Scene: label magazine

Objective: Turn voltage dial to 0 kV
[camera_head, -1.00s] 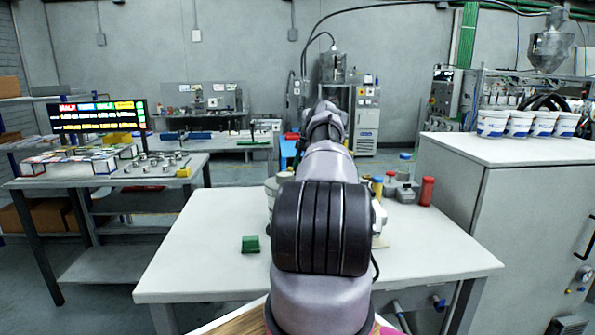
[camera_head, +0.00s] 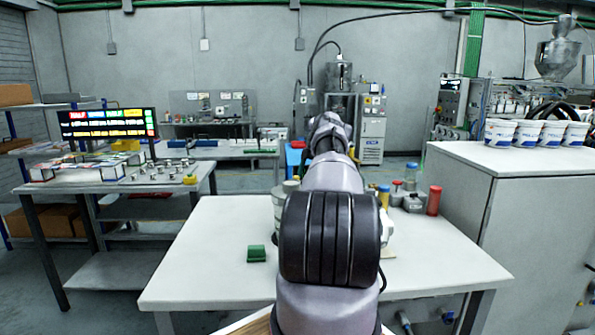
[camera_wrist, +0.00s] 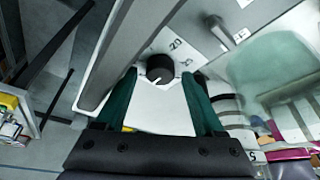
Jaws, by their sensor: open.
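The voltage dial (camera_wrist: 160,67) is a round black knob on a pale panel in the wrist view, with a white pointer mark low on its face. Small dark markings sit beside it at upper right, one looking like 20; the rest are hard to read. My gripper (camera_wrist: 159,76) has two green fingers, spread open, one on each side of the dial. I cannot tell whether either finger touches the knob. In the head view my own arm hides the gripper and the dial.
A white table (camera_head: 215,235) stands ahead with a green block (camera_head: 256,253) and a red cylinder (camera_head: 433,201). A grey cabinet (camera_head: 540,225) with white tubs (camera_head: 500,132) is at right. In the wrist view, a grey bar (camera_wrist: 128,45) and silver lever (camera_wrist: 222,36) flank the dial.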

